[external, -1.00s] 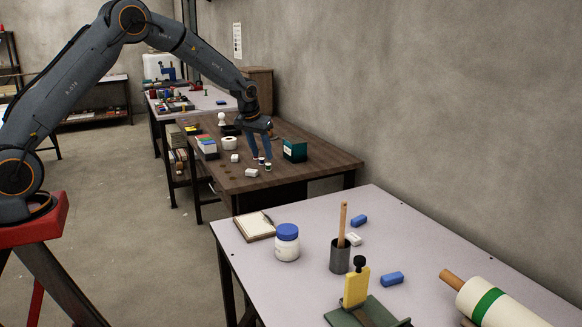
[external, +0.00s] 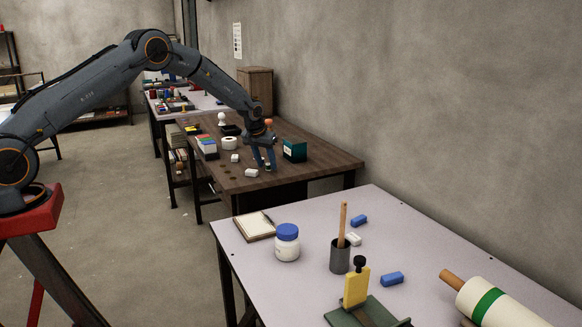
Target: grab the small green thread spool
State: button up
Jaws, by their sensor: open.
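My gripper (external: 265,167) is open and points down over the brown wooden table (external: 320,161). Its fingertips are low, close to the tabletop. A small green-and-white piece (external: 267,167), which looks like the thread spool, shows at the fingertips. It is mostly hidden by the fingers, and I cannot tell whether they touch it.
A dark green box (external: 295,150) stands just right of my gripper. White blocks (external: 251,173) and a white roll (external: 229,143) lie to the left. A wooden cabinet (external: 257,87) stands behind. The table's right end is clear.

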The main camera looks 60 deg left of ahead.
jog(key=shift+f, duration=0.15)
grip_shut()
